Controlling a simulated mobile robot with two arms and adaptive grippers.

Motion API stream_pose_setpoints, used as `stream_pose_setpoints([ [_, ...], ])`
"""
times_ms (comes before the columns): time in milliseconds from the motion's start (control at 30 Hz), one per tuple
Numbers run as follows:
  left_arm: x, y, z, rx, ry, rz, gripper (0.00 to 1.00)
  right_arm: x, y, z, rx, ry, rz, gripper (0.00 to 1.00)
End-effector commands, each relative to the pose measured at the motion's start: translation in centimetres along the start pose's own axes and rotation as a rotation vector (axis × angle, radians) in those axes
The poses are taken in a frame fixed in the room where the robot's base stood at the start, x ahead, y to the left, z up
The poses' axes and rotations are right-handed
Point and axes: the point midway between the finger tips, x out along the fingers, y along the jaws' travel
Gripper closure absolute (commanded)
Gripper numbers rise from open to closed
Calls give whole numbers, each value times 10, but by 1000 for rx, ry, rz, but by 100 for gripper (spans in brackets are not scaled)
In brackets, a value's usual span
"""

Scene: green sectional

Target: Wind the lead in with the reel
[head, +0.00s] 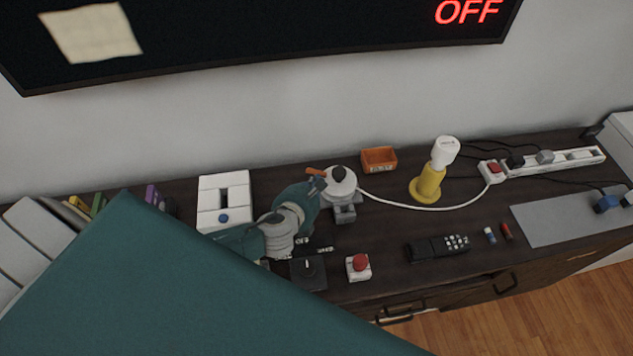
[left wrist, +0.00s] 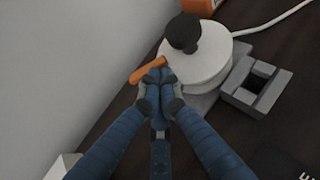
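The reel (head: 340,182) is a white drum with a dark knob on top and an orange handle (head: 316,172) at its left; the drum (left wrist: 205,65), knob (left wrist: 183,33) and handle (left wrist: 147,71) also show in the left wrist view. A grey bracket (left wrist: 256,86) sits beside the drum. The white lead (head: 425,208) runs from the reel in a slack curve to the left end of the power strip. My left gripper (left wrist: 157,82) has its fingertips together, right at the handle; I cannot tell whether they pinch it. My right gripper is not in view.
An orange bin (head: 379,159), yellow lamp (head: 428,185) and power strip (head: 550,162) stand behind or right of the reel. A red button (head: 360,263), black joystick box (head: 308,273) and remote (head: 438,247) lie in front. A white box (head: 224,198) stands left.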

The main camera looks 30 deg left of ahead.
Motion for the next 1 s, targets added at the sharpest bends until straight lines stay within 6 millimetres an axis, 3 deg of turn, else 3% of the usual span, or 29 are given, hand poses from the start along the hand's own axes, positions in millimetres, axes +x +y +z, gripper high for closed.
stream_pose_setpoints([
  [1000, 10, 10, 6, 106, 0, -175, 100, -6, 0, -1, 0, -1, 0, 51],
])
